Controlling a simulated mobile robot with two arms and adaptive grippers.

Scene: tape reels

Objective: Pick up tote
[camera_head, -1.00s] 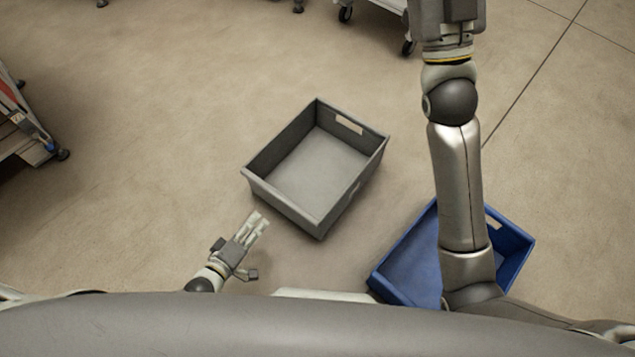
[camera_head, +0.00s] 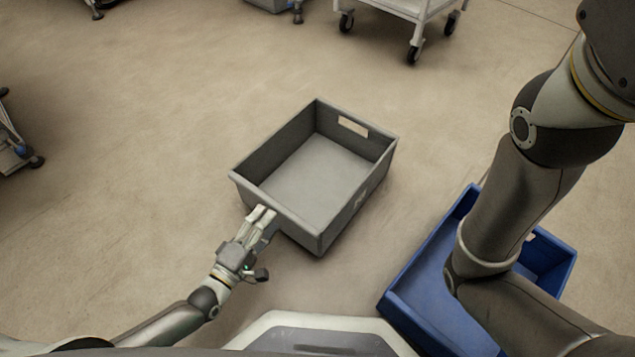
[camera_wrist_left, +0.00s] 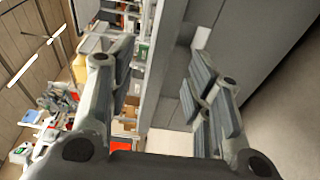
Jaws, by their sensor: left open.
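A grey, empty open-topped tote (camera_head: 345,205) sits on the floor in the middle of the head view, with a handle slot in its far wall. A blue tote (camera_head: 425,275) stands to its lower right, partly hidden behind my right arm. My left gripper (camera_head: 262,216) is open at the grey tote's near left wall, by the rim. In the left wrist view, the grey tote's wall (camera_wrist_left: 172,50) shows between and behind the spread fingers of the left gripper (camera_wrist_left: 165,75). I cannot tell whether they touch it. My right gripper is out of view.
A white wheeled cart (camera_head: 408,12) stands at the top, with other wheeled stands at the top left and left edge. The floor (camera_head: 150,130) left of and beyond the grey tote is clear. The blue tote is close on the right.

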